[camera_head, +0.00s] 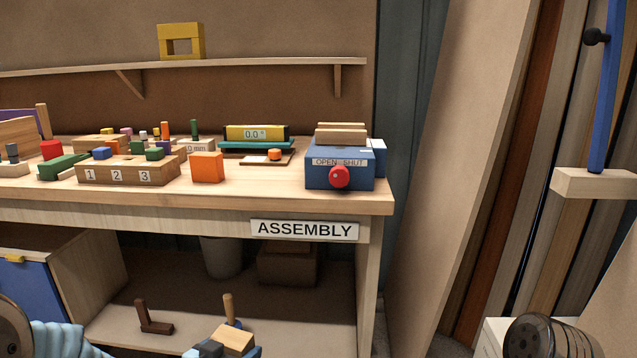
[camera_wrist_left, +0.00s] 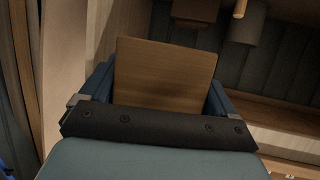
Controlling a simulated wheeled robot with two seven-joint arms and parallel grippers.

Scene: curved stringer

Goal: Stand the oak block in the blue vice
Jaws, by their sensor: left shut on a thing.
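The blue vice (camera_head: 318,178) stands at the right end of the bench top. It has an OPEN/SHUT label, a red knob on its front and pale wooden jaw pieces on top. The size of any gap between the jaws cannot be told. My left gripper (camera_head: 228,346) is at the bottom of the head view, low in front of the bench and well below the vice. It is shut on the oak block (camera_head: 235,338). In the left wrist view the block (camera_wrist_left: 165,75) sits between the fingers of the gripper (camera_wrist_left: 160,95). My right gripper is not in view.
The bench (camera_head: 225,210) holds an orange cube (camera_head: 207,167), a numbered block (camera_head: 120,174), a level display (camera_head: 255,133) and several small coloured parts. A shelf (camera_head: 200,72) is above. Boards (camera_head: 470,150) lean at right. Pegs (camera_head: 152,326) stand on the lower shelf.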

